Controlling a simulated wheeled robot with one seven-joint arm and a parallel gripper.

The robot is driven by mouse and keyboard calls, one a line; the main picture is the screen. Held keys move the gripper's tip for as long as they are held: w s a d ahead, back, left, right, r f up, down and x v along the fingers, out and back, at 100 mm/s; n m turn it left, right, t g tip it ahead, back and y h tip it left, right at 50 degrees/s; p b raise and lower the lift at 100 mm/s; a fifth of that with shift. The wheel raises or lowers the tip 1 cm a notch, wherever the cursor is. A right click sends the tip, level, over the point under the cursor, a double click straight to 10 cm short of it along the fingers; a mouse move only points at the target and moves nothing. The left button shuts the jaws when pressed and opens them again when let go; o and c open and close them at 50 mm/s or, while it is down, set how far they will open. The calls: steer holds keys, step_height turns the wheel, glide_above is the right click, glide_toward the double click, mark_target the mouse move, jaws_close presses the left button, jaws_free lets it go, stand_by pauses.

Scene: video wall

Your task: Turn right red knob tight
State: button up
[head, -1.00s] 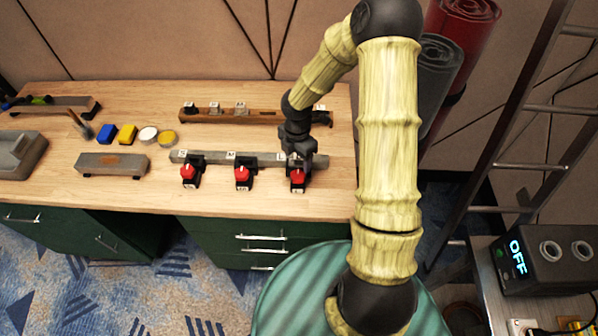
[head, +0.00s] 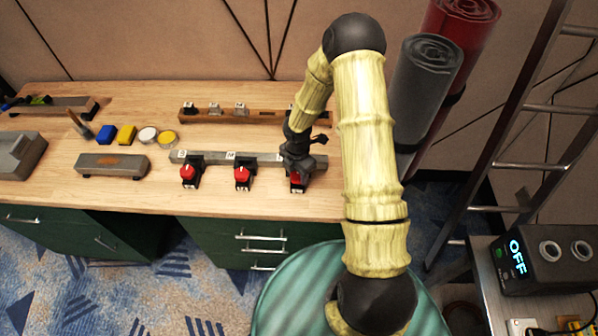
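Three red knobs on black clamp-like mounts stand in a row along a grey bar (head: 215,157) on the wooden table. The left knob (head: 187,171) and the middle knob (head: 242,174) are in plain view. The right red knob (head: 298,177) is at the bar's right end, partly covered by my gripper (head: 297,166). My gripper is dark and points down just above and behind this knob. Its fingers blend with the black mount, so I cannot tell whether they touch the knob or how wide they are.
A brown rail (head: 260,116) with small fittings lies behind the grey bar. Rolled mats (head: 425,80) and a ladder stand right of the table.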

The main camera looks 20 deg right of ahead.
steer(key=shift+c, duration=1.2)
steer(key=shift+d, duration=0.15)
